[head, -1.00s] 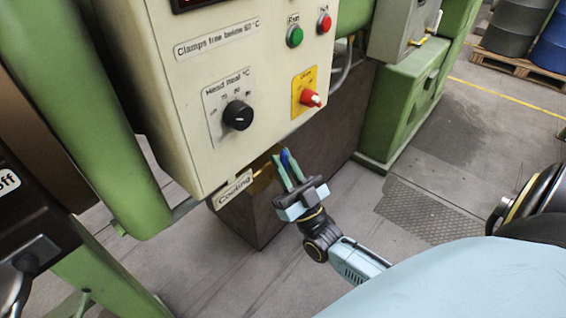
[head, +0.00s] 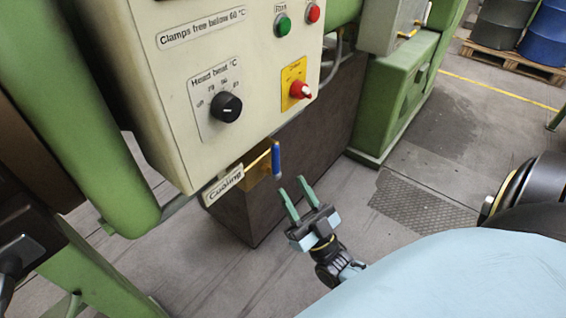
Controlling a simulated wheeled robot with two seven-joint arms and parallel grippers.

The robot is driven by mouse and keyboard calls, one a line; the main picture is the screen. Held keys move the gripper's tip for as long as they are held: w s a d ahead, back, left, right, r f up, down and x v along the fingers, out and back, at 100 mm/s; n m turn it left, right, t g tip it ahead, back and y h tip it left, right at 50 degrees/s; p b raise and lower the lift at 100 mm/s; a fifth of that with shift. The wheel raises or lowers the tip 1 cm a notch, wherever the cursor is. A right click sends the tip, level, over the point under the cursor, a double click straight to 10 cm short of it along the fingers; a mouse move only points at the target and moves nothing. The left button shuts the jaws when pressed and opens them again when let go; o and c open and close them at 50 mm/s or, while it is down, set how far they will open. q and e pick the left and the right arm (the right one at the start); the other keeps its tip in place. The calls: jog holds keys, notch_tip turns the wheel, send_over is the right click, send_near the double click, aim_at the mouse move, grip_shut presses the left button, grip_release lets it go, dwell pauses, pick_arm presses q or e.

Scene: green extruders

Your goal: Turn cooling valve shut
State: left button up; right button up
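The cooling valve's blue lever handle (head: 276,161) hangs pointing down at the end of a brass-coloured arm (head: 257,163), below the control box. A "Cooling" label (head: 223,186) sits just left of it. My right gripper (head: 291,190) is below and slightly right of the blue handle. Its two green fingers are spread apart with nothing between them, and it appears clear of the handle. My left gripper is not in view.
The cream control box (head: 170,95) carries a black dial (head: 227,106), a red switch (head: 300,90) and green (head: 282,26) and red buttons above the valve. A dark block (head: 310,120) stands behind the valve. Open floor lies right of my gripper.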

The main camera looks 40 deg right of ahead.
jog(key=v, duration=0.3)
jog(key=b+v, duration=0.1)
jog(key=v, duration=0.1)
jog(key=shift+d+f, duration=0.2)
jog(key=shift+d, duration=0.05)
